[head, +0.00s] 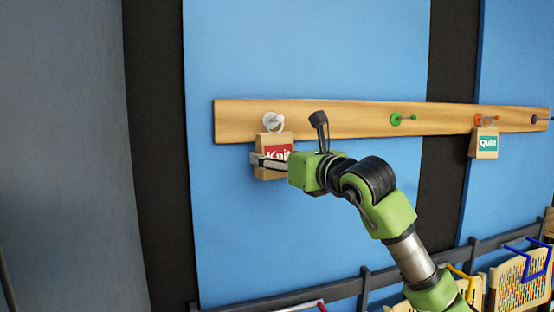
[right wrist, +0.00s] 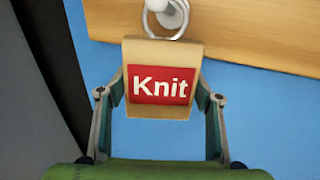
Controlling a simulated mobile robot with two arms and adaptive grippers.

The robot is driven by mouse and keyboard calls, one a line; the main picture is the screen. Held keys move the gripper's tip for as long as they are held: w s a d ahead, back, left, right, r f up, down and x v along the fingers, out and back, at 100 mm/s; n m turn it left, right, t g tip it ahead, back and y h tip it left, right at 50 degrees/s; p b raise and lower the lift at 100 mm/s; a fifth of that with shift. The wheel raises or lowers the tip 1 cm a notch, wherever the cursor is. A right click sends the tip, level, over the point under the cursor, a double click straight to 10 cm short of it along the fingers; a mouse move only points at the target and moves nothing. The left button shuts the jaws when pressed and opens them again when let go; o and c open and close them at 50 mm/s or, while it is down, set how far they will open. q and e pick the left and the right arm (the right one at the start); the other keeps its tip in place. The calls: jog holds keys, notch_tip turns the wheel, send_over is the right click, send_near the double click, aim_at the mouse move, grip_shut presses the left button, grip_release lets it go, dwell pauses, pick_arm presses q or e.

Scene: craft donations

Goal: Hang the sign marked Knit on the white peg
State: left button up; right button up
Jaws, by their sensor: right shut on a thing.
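The Knit sign (head: 274,141) is a small wooden tag with a red label and a metal ring at its top. My right gripper (head: 268,163) is shut on it, with a finger on each side, as the right wrist view (right wrist: 160,100) also shows. The sign hangs upright in front of the blue panel. The white peg (head: 270,119) is at the left end of the wooden rail. In the right wrist view the ring (right wrist: 162,22) overlaps the white peg (right wrist: 174,12) and appears to be around it. My left gripper is not in view.
The wooden rail (head: 340,120) also carries a green peg (head: 397,119), an orange peg (head: 482,120) with a Quilt sign (head: 484,143), and a purple peg (head: 535,119). Baskets (head: 520,285) hang from a dark lower rail (head: 345,290). The blue panel left of the sign is clear.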

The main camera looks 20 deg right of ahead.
dwell(0.4)
jog(key=o, duration=1.1)
